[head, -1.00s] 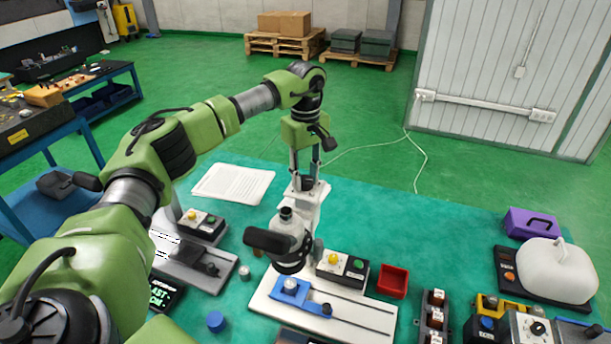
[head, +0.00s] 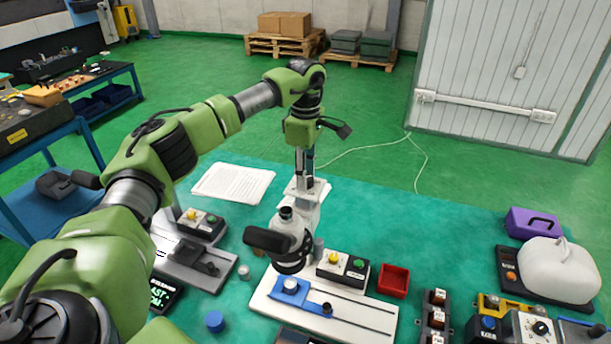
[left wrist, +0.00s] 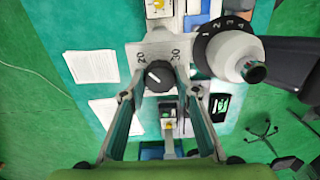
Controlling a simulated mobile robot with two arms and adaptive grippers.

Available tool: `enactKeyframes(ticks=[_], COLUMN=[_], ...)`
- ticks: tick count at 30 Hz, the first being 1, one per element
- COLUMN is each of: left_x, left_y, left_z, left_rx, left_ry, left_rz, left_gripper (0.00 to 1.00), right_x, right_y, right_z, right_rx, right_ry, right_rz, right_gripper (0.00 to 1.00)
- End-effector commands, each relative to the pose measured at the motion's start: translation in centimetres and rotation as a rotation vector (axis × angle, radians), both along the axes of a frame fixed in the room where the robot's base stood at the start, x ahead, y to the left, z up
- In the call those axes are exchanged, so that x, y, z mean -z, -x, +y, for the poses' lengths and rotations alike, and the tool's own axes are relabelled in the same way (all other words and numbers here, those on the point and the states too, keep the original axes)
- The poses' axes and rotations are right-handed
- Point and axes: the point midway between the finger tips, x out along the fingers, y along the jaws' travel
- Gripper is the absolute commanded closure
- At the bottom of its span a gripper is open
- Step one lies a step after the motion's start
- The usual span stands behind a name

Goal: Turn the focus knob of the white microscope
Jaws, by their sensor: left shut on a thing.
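My left gripper (head: 304,184) comes down from above onto the top of the microscope. It is shut on the knob, one finger on each side. In the head view the knob is mostly hidden between the fingers. My right gripper is not in view.
In front of the microscope is a white base with a blue slider (head: 290,292). A button box (head: 343,267) and a red tray (head: 394,281) are to its right. White paper (head: 233,184) lies behind left. The table is clear behind right.

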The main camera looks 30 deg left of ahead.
Motion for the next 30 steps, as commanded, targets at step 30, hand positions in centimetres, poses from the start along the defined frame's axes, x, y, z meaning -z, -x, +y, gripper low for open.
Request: enactKeyframes(ticks=[30], left_x=[-0.17], left_y=[-0.13], left_z=[0.07], left_rx=[-0.801], left_ry=[0.0], left_rz=[-0.005], left_gripper=[0.93], right_x=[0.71], right_y=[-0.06], right_z=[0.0], right_rx=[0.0], right_ry=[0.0], right_rz=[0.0], right_gripper=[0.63])
